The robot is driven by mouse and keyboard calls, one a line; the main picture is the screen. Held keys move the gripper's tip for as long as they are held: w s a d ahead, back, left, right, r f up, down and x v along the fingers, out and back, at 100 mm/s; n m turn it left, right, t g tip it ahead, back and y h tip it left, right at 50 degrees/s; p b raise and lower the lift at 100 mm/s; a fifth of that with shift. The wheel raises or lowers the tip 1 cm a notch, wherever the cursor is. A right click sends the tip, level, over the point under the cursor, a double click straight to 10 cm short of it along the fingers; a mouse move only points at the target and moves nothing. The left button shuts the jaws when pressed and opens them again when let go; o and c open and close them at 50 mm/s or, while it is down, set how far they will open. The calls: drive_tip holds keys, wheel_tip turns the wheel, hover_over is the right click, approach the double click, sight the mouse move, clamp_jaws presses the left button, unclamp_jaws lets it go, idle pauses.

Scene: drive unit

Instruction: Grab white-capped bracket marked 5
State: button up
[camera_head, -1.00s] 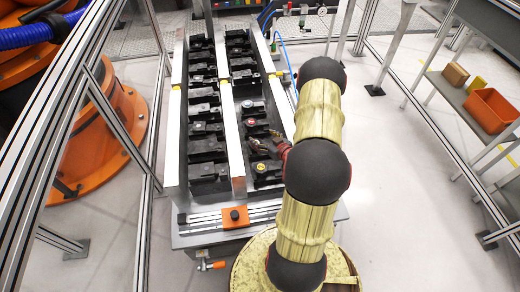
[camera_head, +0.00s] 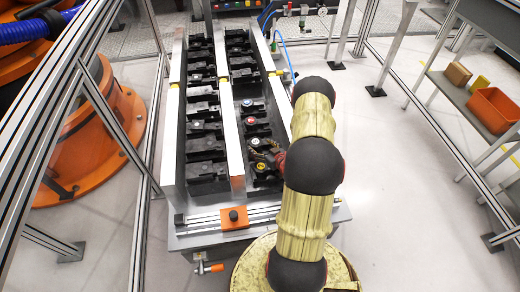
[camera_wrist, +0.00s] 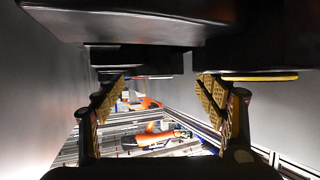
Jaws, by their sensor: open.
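Several black brackets stand in two rows in the drive unit. In the right row of the head view, a white-capped bracket (camera_head: 255,142) sits between a red-capped bracket (camera_head: 250,121) and a yellow-capped bracket (camera_head: 260,166). The number on the white cap is too small to read. My gripper (camera_head: 263,152) is beside the white-capped bracket, partly hidden by my arm. In the wrist view, my gripper (camera_wrist: 160,104) has its fingers spread wide with nothing held between them. Black bracket bodies hang across the top of that view, with a yellow cap edge (camera_wrist: 250,78) near the right finger.
A blue-and-white-capped bracket (camera_head: 247,103) stands farther back. Pale metal rails (camera_head: 229,150) line the rows, leaving a narrow channel. An orange block (camera_head: 234,218) sits at the near end. Frame posts stand left and right; an orange bin (camera_head: 494,109) is on the right shelf.

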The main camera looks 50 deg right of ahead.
sight(257, 143)
drive_tip(key=b+x, duration=0.1)
drive_tip(key=x, duration=0.2)
drive_tip(key=shift+w+f+b, duration=0.3)
drive_tip(key=shift+w, duration=0.05)
drive_tip(key=shift+w+d, duration=0.15)
drive_tip(key=shift+w, duration=0.15)
drive_tip(key=shift+c, duration=0.9)
clamp_jaws()
drive_tip(key=shift+d+r, duration=0.1)
drive_tip(key=shift+r, duration=0.15)
